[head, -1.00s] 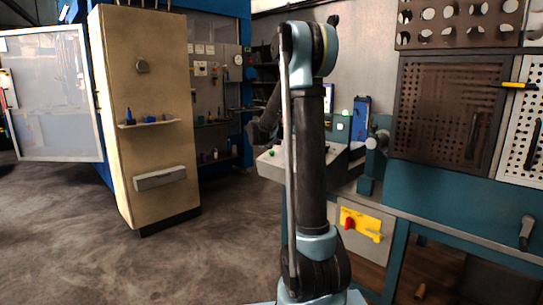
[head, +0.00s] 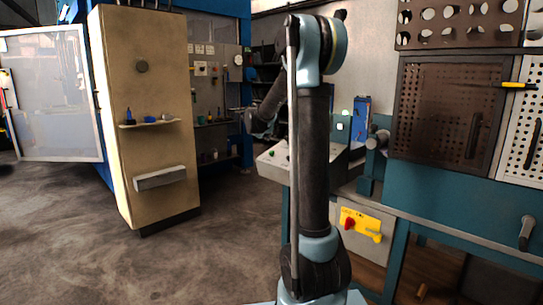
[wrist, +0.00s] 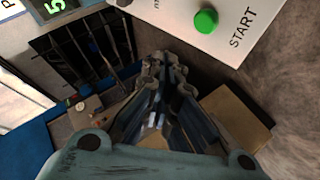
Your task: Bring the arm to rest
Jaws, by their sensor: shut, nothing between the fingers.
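My arm stands upright in the middle of the head view, folded at a high elbow. A dark part of it shows left of the upright link, and my gripper cannot be clearly made out there. In the wrist view my gripper (wrist: 166,78) has its fingers together with nothing held between them. It is apart from the white control panel (wrist: 245,22), which carries a green START button (wrist: 205,21).
The grey control console (head: 272,160) stands just behind my arm. A teal workbench (head: 440,215) with perforated plates is at right. A beige cabinet (head: 150,90) stands at left, with open floor (head: 90,240) before it.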

